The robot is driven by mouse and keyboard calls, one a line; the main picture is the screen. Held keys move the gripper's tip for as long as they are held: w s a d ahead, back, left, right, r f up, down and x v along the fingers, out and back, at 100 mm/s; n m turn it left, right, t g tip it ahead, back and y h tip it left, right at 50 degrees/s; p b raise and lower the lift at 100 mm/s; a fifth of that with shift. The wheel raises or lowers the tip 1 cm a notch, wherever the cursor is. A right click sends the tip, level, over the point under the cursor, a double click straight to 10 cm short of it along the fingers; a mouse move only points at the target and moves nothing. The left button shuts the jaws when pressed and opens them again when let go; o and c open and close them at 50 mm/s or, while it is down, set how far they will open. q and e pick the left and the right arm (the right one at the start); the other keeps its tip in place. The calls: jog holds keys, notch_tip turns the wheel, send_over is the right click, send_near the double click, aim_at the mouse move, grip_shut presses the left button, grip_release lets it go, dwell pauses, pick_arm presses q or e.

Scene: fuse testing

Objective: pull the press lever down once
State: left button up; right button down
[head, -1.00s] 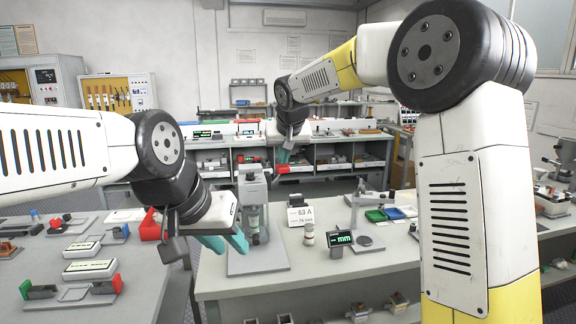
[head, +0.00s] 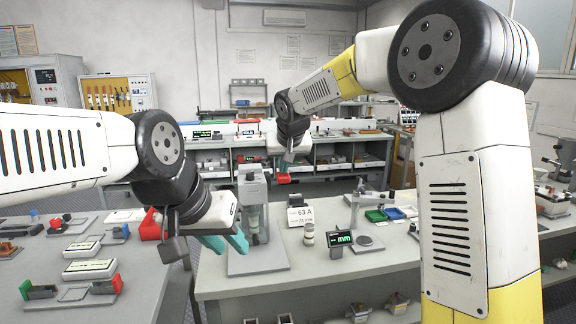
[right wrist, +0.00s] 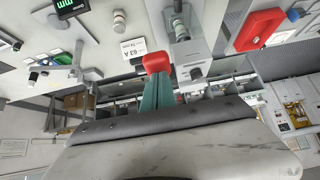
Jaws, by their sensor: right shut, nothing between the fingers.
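The grey press (head: 252,190) stands on its base plate (head: 262,262) on the near bench. The fingers also show in the right wrist view (right wrist: 157,92).
Right of the press are a card reading 63 A (head: 301,215), a small cylinder (head: 309,235), a green display (head: 340,238) and blue and green bins (head: 385,214). A red box (head: 152,226) and test fixtures lie on the left bench.

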notch_tip(320, 180, down, 11)
jog(key=s, duration=0.2)
jog(key=shift+s+d, duration=0.15)
jog(key=shift+d, duration=0.2)
dwell(1.5)
jog(key=shift+r, duration=0.1)
jog(key=shift+w+a+r, duration=0.15)
jog(key=shift+w+r, duration=0.3)
jog(key=shift+r, duration=1.5)
jog(key=shift+w+a+r, duration=0.1)
jog(key=shift+w+r, duration=0.3)
jog(key=shift+r, duration=1.5)
jog(key=shift+w+a+r, duration=0.15)
jog(key=shift+w+r, duration=0.3)
jog(key=shift+r, duration=1.5)
jog(key=shift+w+r, duration=0.1)
jog(key=shift+r, duration=0.4)
notch_tip(320, 180, up, 7)
jog(key=w, duration=0.1)
jog(key=shift+a, duration=0.15)
